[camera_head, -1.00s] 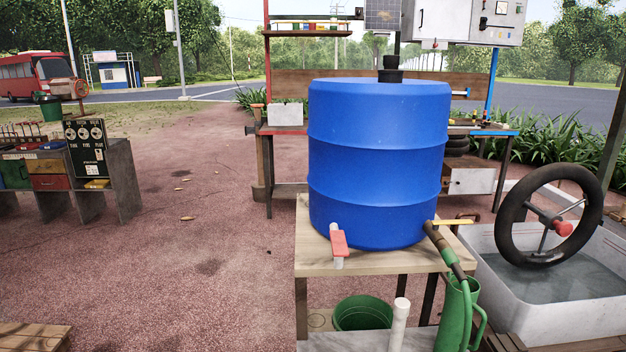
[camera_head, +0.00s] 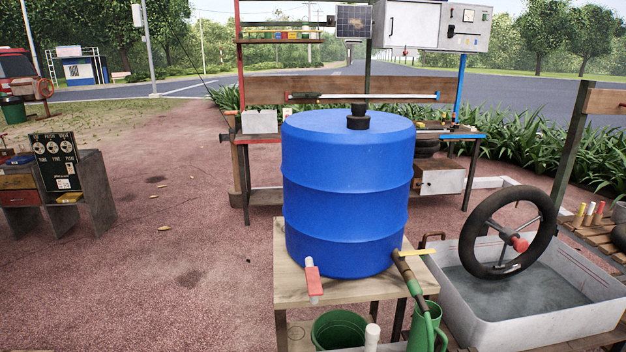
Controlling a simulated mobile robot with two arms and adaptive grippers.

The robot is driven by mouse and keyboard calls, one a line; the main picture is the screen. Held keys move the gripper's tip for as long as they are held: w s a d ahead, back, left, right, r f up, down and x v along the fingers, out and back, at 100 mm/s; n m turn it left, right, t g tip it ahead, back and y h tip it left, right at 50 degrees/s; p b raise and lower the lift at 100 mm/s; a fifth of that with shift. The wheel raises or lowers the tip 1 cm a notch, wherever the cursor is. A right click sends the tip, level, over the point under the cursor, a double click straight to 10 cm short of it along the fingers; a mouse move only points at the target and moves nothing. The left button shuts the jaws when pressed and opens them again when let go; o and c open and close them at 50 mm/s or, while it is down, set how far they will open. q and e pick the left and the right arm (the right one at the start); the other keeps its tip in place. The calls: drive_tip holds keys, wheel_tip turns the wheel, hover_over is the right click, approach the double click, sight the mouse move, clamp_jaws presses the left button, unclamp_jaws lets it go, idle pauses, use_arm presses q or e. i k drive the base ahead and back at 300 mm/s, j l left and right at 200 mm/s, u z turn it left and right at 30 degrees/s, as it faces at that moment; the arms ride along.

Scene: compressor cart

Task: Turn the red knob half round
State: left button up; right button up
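I see no part plainly marked as the task's red knob. I cannot tell whether either one is the knob meant. No compressor cart can be made out. Neither of my grippers is in view.
The barrel stands on a wooden stand (camera_head: 300,287) with a green bucket (camera_head: 338,330) below. A grey basin (camera_head: 520,333) stands at right. A workbench (camera_head: 265,197) is behind, a low shelf (camera_head: 98,190) at left. Open reddish ground (camera_head: 190,260) lies between.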

sight(520, 245)
drive_tip(key=z, duration=1.4)
